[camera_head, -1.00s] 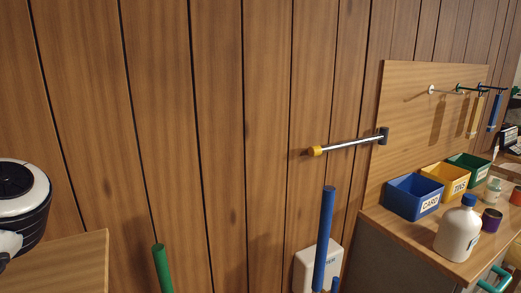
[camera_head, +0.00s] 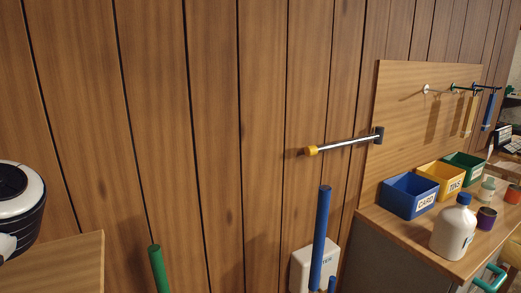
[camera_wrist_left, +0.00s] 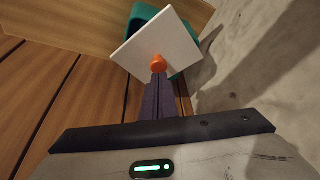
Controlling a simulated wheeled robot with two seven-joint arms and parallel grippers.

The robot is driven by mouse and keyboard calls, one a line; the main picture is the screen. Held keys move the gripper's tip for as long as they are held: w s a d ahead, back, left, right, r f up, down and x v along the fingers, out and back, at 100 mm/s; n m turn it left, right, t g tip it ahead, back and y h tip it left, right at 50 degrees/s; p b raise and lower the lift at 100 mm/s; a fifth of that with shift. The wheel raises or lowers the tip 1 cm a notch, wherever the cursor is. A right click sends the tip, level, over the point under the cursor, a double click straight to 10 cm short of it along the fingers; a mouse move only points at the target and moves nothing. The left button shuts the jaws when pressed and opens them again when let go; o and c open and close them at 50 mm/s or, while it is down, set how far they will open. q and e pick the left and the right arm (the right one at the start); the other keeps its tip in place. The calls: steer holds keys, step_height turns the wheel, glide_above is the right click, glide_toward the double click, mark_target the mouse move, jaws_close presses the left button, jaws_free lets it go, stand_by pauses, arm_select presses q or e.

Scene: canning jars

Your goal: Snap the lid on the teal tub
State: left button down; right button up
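The lid (camera_wrist_left: 150,48) is a white square plate with an orange knob (camera_wrist_left: 158,63), seen in the left wrist view. My left gripper (camera_wrist_left: 158,72) has its dark fingers together at the knob, and it appears shut on it. The teal tub (camera_wrist_left: 138,14) shows behind the lid, with teal at the lid's top and right edges. The lid hides most of the tub, and I cannot tell whether the two touch. The lid looks turned relative to the tub. Neither gripper shows in the head view.
In the head view a wooden counter (camera_head: 372,217) at right holds blue (camera_head: 398,204), yellow (camera_head: 433,186) and green bins, a white bottle (camera_head: 452,238) and small jars. A blue post (camera_head: 320,240) and a green post (camera_head: 158,270) stand before the panelled wall.

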arm_select(q)
steer(key=shift+f+b, duration=0.4)
steer(key=shift+f, duration=0.1)
stand_by(0.3)
steer(key=shift+r, duration=0.15)
stand_by(0.5)
step_height(320, 180, up, 7)
steer(key=p, duration=0.5)
stand_by(0.3)
